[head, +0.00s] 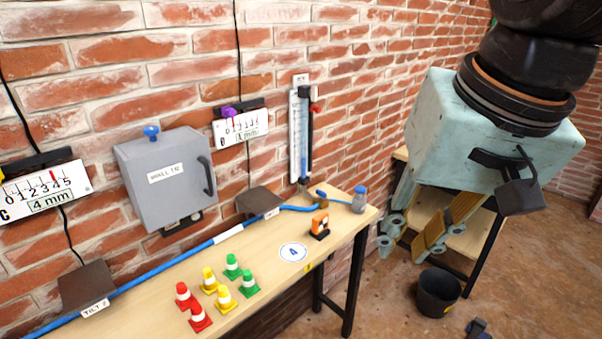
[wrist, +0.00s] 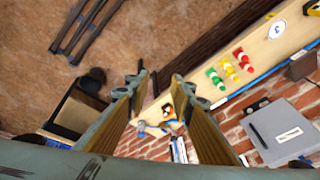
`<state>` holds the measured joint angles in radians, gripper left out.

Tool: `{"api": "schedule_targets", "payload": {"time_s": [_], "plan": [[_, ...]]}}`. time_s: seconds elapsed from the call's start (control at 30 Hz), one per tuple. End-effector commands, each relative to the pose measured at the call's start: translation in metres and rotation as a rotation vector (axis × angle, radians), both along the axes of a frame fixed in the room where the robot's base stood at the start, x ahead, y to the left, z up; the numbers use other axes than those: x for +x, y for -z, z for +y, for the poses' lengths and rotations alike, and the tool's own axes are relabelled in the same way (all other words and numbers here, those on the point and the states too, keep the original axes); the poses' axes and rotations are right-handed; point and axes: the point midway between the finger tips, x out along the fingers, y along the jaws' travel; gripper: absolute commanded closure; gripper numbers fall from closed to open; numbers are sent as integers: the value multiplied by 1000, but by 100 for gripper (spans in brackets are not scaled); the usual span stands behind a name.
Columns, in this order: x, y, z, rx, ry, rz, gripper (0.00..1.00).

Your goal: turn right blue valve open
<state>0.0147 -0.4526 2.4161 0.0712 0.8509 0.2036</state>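A blue valve handle (head: 322,194) sits at the right end of the blue hose, near the foot of the wall gauge. A grey-blue fitting with a blue top (head: 359,199) stands beside it at the table's right end; I cannot tell whether it is also a valve. Another blue knob (head: 151,132) tops the grey wall box. My gripper (head: 406,236) is off the table's right end, apart from both fittings. Its fingers are spread and empty; in the wrist view my gripper (wrist: 162,86) shows a clear gap, with the small blue fittings beyond and partly unclear.
The wooden table (head: 345,223) carries an orange-black block (head: 319,226), a round white marker (head: 293,252) and several coloured cones (head: 222,287). A wall gauge (head: 300,130) rises behind the hose end. A black bucket (head: 438,292) stands on the floor at right.

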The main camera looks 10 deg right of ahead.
Motion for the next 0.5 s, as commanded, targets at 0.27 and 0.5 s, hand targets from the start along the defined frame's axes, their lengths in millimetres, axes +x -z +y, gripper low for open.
{"api": "schedule_targets", "payload": {"time_s": [0.27, 0.5], "plan": [[55, -18, 7, 88, 164, 22, 78], [102, -27, 10, 163, 312, 41, 78]]}}
